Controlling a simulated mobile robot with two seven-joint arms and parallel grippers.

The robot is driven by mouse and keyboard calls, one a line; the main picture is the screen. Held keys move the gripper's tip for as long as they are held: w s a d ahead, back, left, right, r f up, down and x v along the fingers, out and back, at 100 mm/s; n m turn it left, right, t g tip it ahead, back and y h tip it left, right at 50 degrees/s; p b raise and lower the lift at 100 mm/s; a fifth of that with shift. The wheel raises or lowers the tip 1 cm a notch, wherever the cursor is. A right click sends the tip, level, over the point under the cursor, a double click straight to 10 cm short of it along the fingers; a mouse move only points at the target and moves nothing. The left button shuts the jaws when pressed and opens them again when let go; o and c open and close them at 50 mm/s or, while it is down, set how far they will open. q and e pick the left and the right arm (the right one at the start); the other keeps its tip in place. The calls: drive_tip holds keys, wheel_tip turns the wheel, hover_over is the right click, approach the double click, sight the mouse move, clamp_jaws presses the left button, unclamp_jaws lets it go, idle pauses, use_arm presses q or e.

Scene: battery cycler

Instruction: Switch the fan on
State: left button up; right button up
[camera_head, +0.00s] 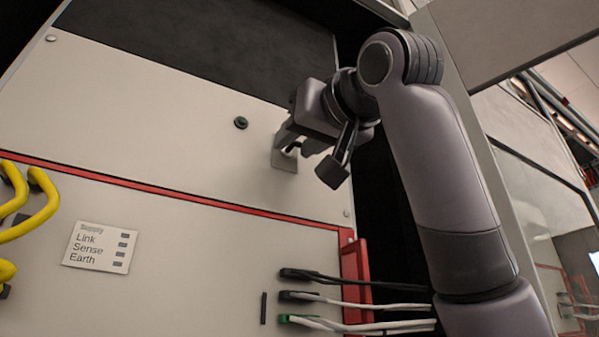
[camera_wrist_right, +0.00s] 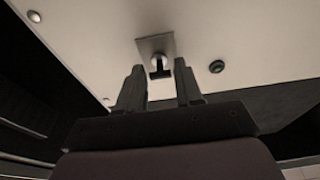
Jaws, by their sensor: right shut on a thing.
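The plate also shows in the head view (camera_head: 284,162), partly covered by my right gripper. My right gripper (camera_head: 312,160) is at the switch, its fingers on either side of the handle, shut on it. In the right wrist view the gripper (camera_wrist_right: 159,78) points straight at the switch. No fan label is readable, and the handle's exact angle is hard to tell. My left gripper is not in view.
A round black button (camera_head: 241,123) is beside the plate. Below a red trim line are a label card (camera_head: 100,247), yellow cables (camera_head: 38,205) at left, and black and white cables (camera_head: 365,305) near a red bracket (camera_head: 355,275). A glass-fronted cabinet (camera_head: 540,200) stands at right.

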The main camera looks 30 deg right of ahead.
drive_tip(key=shift+g, duration=0.3)
drive_tip(key=o, duration=1)
drive_tip(key=shift+r, duration=0.1)
drive_tip(key=s+f+b, duration=0.1)
drive_tip(key=s+b, duration=0.1)
drive_tip(key=s, duration=0.5)
drive_tip(key=shift+d+f, duration=0.1)
